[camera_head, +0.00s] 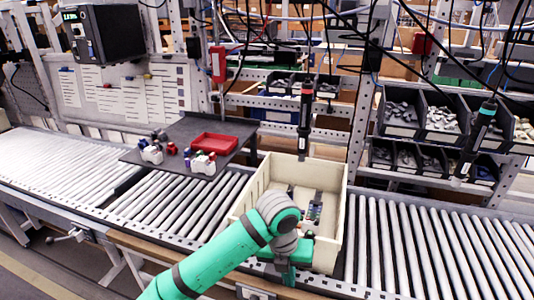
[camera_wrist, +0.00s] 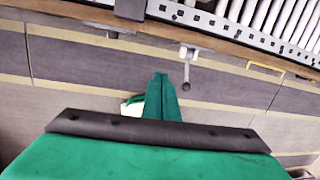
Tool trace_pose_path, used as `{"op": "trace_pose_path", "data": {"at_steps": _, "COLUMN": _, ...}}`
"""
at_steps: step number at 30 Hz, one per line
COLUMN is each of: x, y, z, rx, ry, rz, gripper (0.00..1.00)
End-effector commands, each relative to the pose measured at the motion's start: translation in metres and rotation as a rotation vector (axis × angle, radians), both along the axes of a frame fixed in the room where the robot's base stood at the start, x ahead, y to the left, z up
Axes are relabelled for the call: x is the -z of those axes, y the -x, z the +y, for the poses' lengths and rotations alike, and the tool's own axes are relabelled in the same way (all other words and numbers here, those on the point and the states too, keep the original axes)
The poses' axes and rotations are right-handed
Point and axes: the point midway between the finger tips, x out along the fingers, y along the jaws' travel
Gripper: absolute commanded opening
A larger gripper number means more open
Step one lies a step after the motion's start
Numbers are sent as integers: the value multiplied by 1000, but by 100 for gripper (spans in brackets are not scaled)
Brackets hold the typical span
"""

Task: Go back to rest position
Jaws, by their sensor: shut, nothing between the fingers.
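My green arm reaches in from the bottom of the head view. My gripper (camera_head: 288,275) is at the front edge of the cream bin (camera_head: 333,222), on the near side of the conveyor. In the wrist view my gripper (camera_wrist: 160,78) shows its two green fingers pressed together, with nothing between them. Beyond them are the floor and the conveyor's front edge. A screwdriver (camera_head: 304,122) hangs upright above the back of the bin. A second screwdriver (camera_head: 473,145) hangs tilted at the right.
The cream bin stands on the roller conveyor (camera_head: 440,245) and holds some small dark parts. A dark tray (camera_head: 178,133) at the left bears a red box (camera_head: 214,143) and several small parts. Shelves with parts bins (camera_head: 400,112) stand behind. Cables hang above.

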Motion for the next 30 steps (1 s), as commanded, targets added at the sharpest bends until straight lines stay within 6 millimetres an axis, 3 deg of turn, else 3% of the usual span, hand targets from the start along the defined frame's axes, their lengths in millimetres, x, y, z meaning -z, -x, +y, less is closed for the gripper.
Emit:
{"op": "trace_pose_path", "data": {"at_steps": 8, "x": 4, "y": -5, "z": -59, "rx": -111, "ry": 208, "rz": -34, "gripper": 0}}
{"op": "trace_pose_path", "data": {"at_steps": 11, "x": 3, "y": -7, "z": -91, "rx": -179, "ry": 325, "rz": -41, "gripper": 0}}
{"op": "trace_pose_path", "data": {"at_steps": 15, "x": -4, "y": -11, "z": -138, "rx": -313, "ry": 530, "rz": -32, "gripper": 0}}
{"op": "trace_pose_path", "data": {"at_steps": 21, "x": -20, "y": -14, "z": -188, "rx": -524, "ry": 813, "rz": 21, "gripper": 0}}
{"op": "trace_pose_path", "data": {"at_steps": 30, "x": -36, "y": -19, "z": -222, "rx": -873, "ry": 1191, "rz": 169, "gripper": 0}}
